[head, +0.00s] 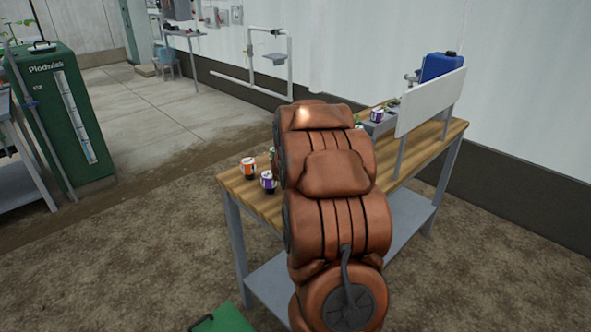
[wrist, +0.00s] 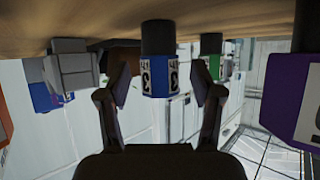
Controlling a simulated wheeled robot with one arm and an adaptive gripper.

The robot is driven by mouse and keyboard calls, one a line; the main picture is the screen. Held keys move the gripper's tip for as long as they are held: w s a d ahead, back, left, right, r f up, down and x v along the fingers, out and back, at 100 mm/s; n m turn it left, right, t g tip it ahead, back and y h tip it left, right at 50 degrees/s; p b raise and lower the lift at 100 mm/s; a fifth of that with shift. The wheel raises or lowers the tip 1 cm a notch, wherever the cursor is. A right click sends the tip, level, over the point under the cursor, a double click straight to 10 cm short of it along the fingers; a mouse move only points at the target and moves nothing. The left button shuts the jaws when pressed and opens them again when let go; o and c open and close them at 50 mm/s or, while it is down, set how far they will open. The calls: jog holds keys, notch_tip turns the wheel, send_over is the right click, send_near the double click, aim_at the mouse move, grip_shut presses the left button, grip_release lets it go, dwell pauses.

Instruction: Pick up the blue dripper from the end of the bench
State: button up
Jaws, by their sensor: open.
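In the wrist view, which appears upside down, the blue dripper (wrist: 157,82) has a blue and white labelled body and a dark cap-like end against the wooden bench top (wrist: 200,14). My gripper (wrist: 160,92) is open, with one finger on each side of the blue dripper. Gaps show between it and both fingers. In the head view my copper-coloured arm hides the blue dripper and my gripper. The wooden bench (head: 432,137) shows there behind and beside my arm.
A purple dripper (wrist: 290,98) stands close on the right in the wrist view, with a green one (wrist: 213,68) farther back. An orange one (wrist: 4,125) is cut off at the left edge. The head view shows a white panel (head: 428,103) and blue container (head: 441,66) at the bench's far end.

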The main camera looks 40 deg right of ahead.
jog(key=shift+w+d+f, duration=0.25)
jog(key=c, duration=1)
jog(key=shift+c, duration=0.2)
jog(key=shift+r, duration=0.1)
